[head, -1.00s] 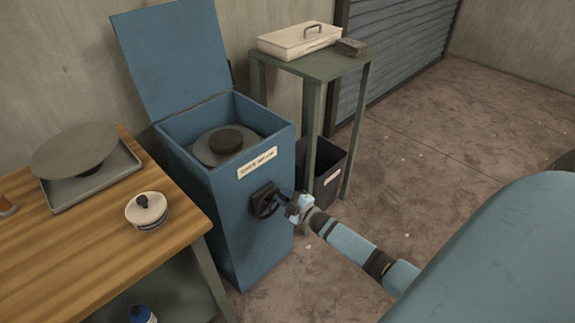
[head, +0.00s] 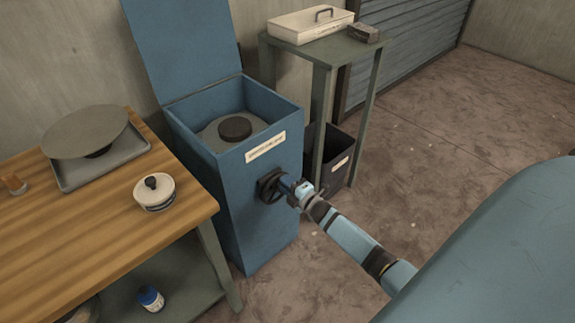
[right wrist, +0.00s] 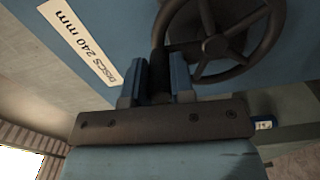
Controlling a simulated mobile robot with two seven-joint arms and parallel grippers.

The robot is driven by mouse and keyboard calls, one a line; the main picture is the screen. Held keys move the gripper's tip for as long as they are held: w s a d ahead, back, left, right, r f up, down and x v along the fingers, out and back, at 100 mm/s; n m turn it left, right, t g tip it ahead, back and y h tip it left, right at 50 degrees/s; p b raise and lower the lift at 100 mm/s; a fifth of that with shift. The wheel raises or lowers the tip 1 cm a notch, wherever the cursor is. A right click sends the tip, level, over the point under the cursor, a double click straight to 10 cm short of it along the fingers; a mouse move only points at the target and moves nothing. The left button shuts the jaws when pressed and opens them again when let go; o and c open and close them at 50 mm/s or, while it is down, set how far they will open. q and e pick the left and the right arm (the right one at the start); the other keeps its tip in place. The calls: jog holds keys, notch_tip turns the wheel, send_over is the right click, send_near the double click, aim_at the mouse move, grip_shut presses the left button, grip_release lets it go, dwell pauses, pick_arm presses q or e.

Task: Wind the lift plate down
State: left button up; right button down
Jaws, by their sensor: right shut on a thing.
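The blue cabinet (head: 250,210) stands with its lid raised. Inside its open top lies a round grey disc (head: 213,138) below the rim, with a dark round block (head: 235,129) on it. A plate under the disc cannot be made out. A dark handwheel (head: 267,187) sits on the cabinet's side; its rim and spokes show in the right wrist view (right wrist: 223,45). My right gripper (head: 287,186) is at the wheel, its fingers (right wrist: 157,82) shut on the wheel's dark handle (right wrist: 159,60). My left gripper is out of view.
A wooden bench (head: 90,215) at the left carries a round plate on a tray (head: 105,170) and a white lidded pot (head: 154,193). A green stand (head: 325,60) with a white box (head: 310,24) and a dark bin (head: 338,170) are behind the wheel. Floor at right is clear.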

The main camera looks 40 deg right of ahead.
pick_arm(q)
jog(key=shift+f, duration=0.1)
pick_arm(e)
jog(key=c, duration=1)
grip_release()
pick_arm(q)
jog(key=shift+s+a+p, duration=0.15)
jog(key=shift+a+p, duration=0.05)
jog(key=shift+p, duration=0.6)
pick_arm(e)
jog(key=shift+s+d, duration=0.15)
jog(key=shift+s, duration=2.15)
jog(key=shift+s+d, duration=0.2)
jog(key=shift+s, duration=2.05)
jog(key=shift+s+d, duration=0.15)
jog(key=shift+s, duration=2.15)
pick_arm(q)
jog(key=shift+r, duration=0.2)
pick_arm(e)
jog(key=shift+s, duration=0.1)
